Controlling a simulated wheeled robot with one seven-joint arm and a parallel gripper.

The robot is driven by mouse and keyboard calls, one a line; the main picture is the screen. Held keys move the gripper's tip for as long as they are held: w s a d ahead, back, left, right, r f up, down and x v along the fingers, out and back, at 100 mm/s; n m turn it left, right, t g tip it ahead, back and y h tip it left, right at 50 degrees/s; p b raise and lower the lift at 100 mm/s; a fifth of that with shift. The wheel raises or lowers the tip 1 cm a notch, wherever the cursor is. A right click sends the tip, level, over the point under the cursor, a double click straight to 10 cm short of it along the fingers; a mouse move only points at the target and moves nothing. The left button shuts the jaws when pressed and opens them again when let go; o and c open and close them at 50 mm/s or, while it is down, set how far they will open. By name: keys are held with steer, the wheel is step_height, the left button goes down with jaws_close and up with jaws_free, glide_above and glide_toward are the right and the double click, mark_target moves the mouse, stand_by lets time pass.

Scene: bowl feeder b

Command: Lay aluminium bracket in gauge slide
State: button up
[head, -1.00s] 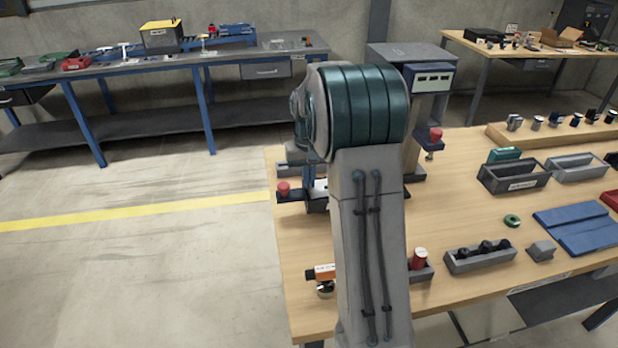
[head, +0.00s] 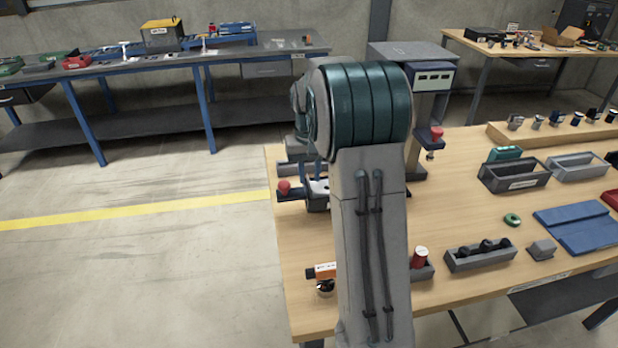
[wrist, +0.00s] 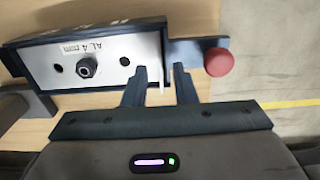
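The gauge slide (wrist: 25,45) is a dark-framed block at the table's left edge in the head view (head: 317,202). A pale metal plate with holes, which looks like the aluminium bracket (wrist: 108,72), lies flat in it, labelled "AL 4 mm". A dark round stud (wrist: 87,67) pokes up through it. My gripper (wrist: 164,80) is at the plate's right end. Its two dark fingers stand slightly apart, with a thin pale edge of the bracket between them and a narrow gap showing. In the head view, my arm hides most of the gripper.
A red knob (wrist: 219,62) sticks out on an arm right of the slide, close to the fingers. An orange item (head: 322,271) lies nearer on the table. Grey bins (head: 513,177), a black-knobbed block (head: 480,256) and a blue mat (head: 580,230) stand to the right.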

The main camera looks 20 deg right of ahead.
step_height(320, 180, up, 10)
steer(key=s+a+r+n+t, duration=0.15)
steer(key=s+a, duration=0.55)
steer(key=s, duration=0.7)
steer(key=s+a+f, duration=0.2)
steer(key=s+f, duration=0.1)
steer(key=s, duration=0.4)
steer(key=s+a+f+t, duration=0.1)
steer(key=s+a+f, duration=0.1)
steer(key=s, duration=0.5)
steer(key=shift+a+f+n, duration=0.35)
steer(key=shift+a+f, duration=0.05)
steer(key=shift+f, duration=0.4)
steer(key=shift+t, duration=0.25)
